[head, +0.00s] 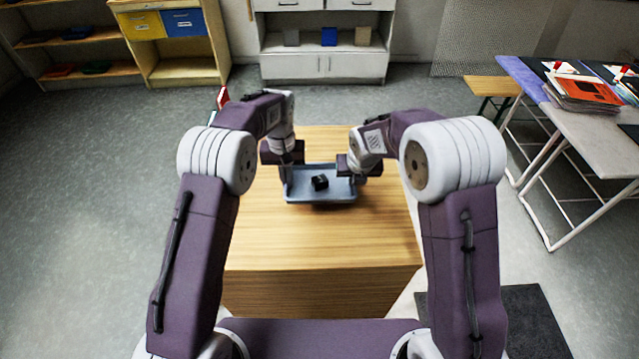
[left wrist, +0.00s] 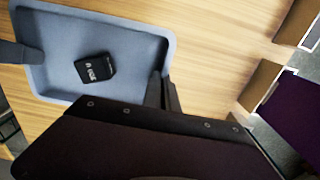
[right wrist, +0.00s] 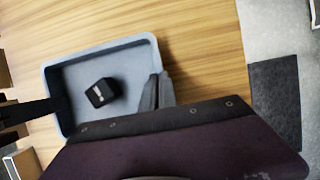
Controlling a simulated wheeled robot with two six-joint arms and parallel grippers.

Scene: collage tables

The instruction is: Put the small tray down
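The small tray (head: 320,199) is grey-blue, shallow and roughly level over the wooden table (head: 320,240), with a small black box (head: 320,182) inside. A dark shadow lies along its near edge; I cannot tell how large any gap below it is. My left gripper (head: 286,174) is shut on the tray's left end wall; its close-set fingers straddle the rim in the left wrist view (left wrist: 163,90). My right gripper (head: 356,174) is shut on the right end wall, as the right wrist view (right wrist: 156,92) shows. The tray's underside is hidden.
The table's near half is clear. A white table (head: 590,135) with papers and an orange book (head: 588,90) stands at the right. Shelves (head: 178,65) and a white cabinet (head: 325,65) stand along the back. A dark mat (head: 525,320) lies on the floor at the right.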

